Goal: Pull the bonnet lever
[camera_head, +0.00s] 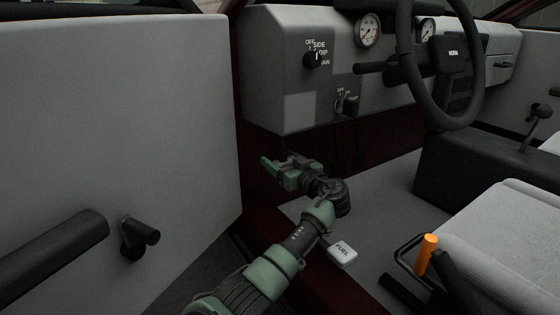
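My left gripper (273,161) is below the lower left edge of the dashboard, in the footwell beside the open door. Its two green fingers point up and to the left, with a gap between them, and I see nothing clearly held. No lever marked as the bonnet lever can be made out. The space under the dashboard by the fingers is dark, and small parts there are hard to tell apart. My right gripper is not in view.
The open door (110,120) with its handle (137,236) fills the left. The dashboard (285,70) overhangs the footwell. The steering wheel (402,50) is at the upper right. A white FUEL lever (342,252) lies beside my forearm. An orange-tipped handle (427,250) stands by the seat (505,245).

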